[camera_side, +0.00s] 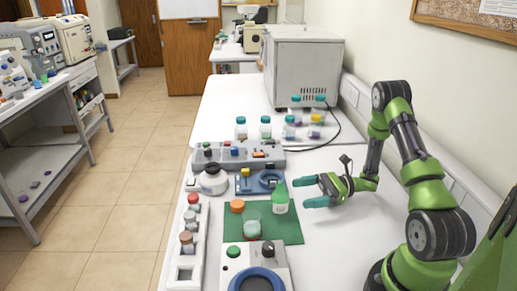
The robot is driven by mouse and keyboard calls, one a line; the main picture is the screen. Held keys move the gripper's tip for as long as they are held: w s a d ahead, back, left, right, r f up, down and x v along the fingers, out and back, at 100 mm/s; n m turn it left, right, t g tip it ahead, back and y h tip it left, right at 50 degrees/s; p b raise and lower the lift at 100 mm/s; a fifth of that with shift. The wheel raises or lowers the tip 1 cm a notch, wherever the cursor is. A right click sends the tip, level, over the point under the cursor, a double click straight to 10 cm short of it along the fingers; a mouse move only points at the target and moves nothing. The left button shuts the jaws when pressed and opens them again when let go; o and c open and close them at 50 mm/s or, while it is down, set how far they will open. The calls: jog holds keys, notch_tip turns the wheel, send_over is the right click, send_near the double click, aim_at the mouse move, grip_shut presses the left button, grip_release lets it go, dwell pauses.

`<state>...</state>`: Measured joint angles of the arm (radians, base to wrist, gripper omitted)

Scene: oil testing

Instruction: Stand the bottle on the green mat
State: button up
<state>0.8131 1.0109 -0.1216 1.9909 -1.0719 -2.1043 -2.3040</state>
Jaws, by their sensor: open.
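The green mat (288,234) lies on the white bench. A bottle with a green pointed top and pale body (281,207) stands upright at the mat's back right part. My gripper (307,191) is just right of the bottle, with its teal fingers apart and pointing left toward it. The fingers look empty and a small gap shows between them and the bottle.
A small clear jar (252,229) and an orange cap (237,206) are on the mat. A white rack with vials (187,273) stands left, a device with a dark round top (257,281) in front. Several teal-capped jars (265,128) stand behind. The bench right of the mat is clear.

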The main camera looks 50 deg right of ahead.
jog(key=v, duration=0.3)
jog(key=shift+s+d, duration=0.2)
jog(key=shift+d, duration=0.1)
jog(key=shift+d+r, duration=0.1)
jog(key=shift+d, duration=0.05)
jog(key=w+d+r+m+t+h, duration=0.35)
jog(key=w+r+m+h, duration=0.75)
jog(key=w+m, duration=0.4)
notch_tip(320, 180, up, 10)
jog(key=a+f+m+h, duration=0.1)
jog(key=m+h, duration=0.5)
jog(key=m, duration=0.7)
jog(key=s+a+r+m+g+y, duration=0.1)
jog(key=s+a+m+g+y, duration=0.3)
jog(key=s+a+m, duration=1.7)
jog(key=s+m+g, duration=0.1)
jog(key=g, duration=0.2)
jog(key=shift+s+r+m+y, duration=0.15)
jog(key=shift+r+m+y, duration=0.15)
